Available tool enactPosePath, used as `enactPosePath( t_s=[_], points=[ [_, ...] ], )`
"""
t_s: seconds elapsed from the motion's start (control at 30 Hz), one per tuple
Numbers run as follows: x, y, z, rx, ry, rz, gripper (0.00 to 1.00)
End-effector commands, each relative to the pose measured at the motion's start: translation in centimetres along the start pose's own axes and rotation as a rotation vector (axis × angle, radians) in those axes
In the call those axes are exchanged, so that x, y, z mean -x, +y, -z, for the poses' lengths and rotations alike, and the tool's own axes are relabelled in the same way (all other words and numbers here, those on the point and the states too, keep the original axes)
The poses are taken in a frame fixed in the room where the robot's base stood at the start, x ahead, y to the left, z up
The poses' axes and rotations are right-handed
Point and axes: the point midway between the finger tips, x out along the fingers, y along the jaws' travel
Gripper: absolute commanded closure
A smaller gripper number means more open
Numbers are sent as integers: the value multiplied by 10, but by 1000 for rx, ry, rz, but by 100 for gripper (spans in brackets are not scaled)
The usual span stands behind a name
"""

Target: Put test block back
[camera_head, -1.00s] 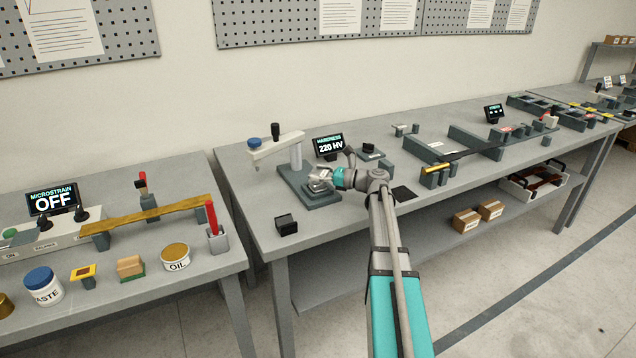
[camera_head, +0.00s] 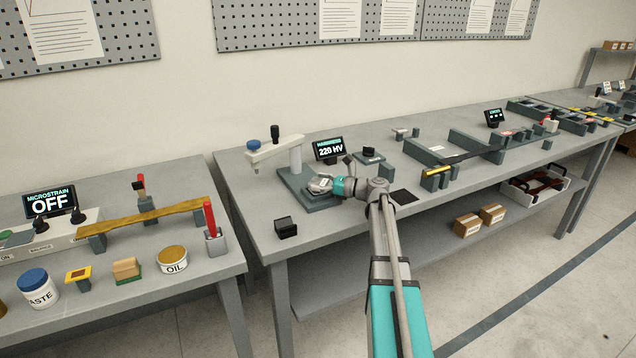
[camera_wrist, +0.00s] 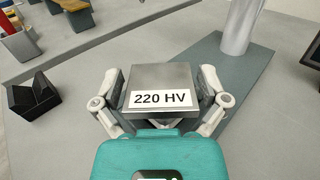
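The test block (camera_wrist: 160,88) is a flat grey metal square with a white label reading 220 HV. My gripper (camera_wrist: 160,95) is shut on it, with a finger at each of two opposite sides in the wrist view. In the head view my gripper (camera_head: 321,185) is at the base plate of the hardness tester (camera_head: 322,204), right of its post. There the block is hardly distinguishable from the fingers. I cannot tell whether the block touches the plate. The hardness display (camera_head: 330,149) reads 220 HV.
A small dark open holder (camera_head: 286,227) stands near the bench's front left corner; it also shows in the wrist view (camera_wrist: 31,97). The tester's arm (camera_head: 275,149) overhangs the plate's left side. A black pad (camera_head: 404,196) lies right of my gripper. Bare bench lies between holder and plate.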

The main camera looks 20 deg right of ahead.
Motion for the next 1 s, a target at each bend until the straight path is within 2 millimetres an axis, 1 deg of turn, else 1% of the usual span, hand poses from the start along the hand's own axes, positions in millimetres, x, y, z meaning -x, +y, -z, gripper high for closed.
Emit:
enactPosePath(
  t_s=[0.57, 0.77, 1.0],
  points=[
    [0, 0, 0, 0, 0, 0, 0],
    [20, 0, 0, 0, 0, 1, 0],
    [57, 1, -3, 0, 0, 2, 0]
  ],
)
